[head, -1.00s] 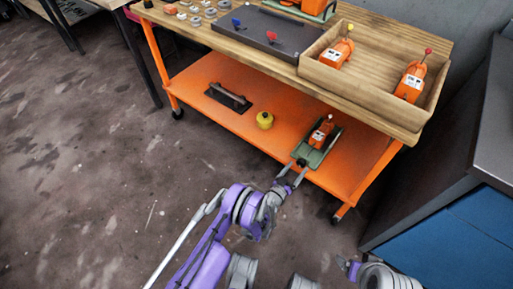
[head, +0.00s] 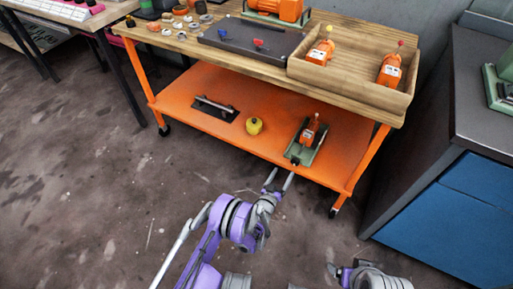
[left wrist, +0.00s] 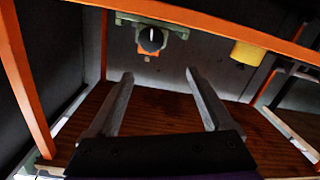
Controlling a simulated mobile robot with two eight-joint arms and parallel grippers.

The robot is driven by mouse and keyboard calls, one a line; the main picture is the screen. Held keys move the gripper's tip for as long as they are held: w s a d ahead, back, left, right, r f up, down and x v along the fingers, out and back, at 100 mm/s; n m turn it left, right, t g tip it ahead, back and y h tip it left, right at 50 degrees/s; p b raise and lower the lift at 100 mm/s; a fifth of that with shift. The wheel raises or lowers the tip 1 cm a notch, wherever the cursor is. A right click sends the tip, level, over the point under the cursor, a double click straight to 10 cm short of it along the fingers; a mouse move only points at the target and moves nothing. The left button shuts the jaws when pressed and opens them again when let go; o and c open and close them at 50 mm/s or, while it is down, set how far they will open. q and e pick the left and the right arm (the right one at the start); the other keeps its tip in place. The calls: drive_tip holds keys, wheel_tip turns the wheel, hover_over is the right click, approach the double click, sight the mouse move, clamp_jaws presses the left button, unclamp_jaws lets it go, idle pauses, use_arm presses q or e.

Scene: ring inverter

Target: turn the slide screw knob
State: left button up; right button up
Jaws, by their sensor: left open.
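The green slide base (head: 309,151) with an orange motor (head: 308,133) on it rests on the cart's lower orange shelf. A small dark knob (head: 294,161) shows at its near end. In the left wrist view the round dark knob (left wrist: 151,40) with a pale stripe sits on the green base, beyond the fingertips. My left gripper (head: 281,173) is open and empty, in front of the shelf edge and apart from the knob. Its two fingers (left wrist: 158,76) stand well apart in the wrist view. My right gripper (head: 334,269) is low in the head view; its jaws are unclear.
A yellow can (head: 254,126) and a dark plate with a handle (head: 216,108) share the orange shelf (head: 180,95). A wooden tray (head: 345,88) with motors stands on the cart top above. A blue cabinet (head: 440,220) is at right. The floor in front is clear.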

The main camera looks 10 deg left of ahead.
use_arm(q)
drive_tip(key=w+a+r+g+y, duration=0.25)
drive_tip(key=a+r, duration=0.25)
drive_tip(key=r, duration=0.6)
drive_tip(key=s+a+r+g, duration=0.1)
drive_tip(key=s+a+r, duration=0.1)
drive_tip(key=r, duration=0.3)
drive_tip(key=s+a+r+g+y, duration=0.1)
drive_tip(key=s+a+r, duration=0.1)
drive_tip(key=r, duration=0.3)
drive_tip(key=shift+s+a+r+n, duration=0.2)
drive_tip(key=shift+s+a+n, duration=0.2)
drive_tip(key=shift+s, duration=0.3)
drive_tip(key=shift+g+y, duration=0.25)
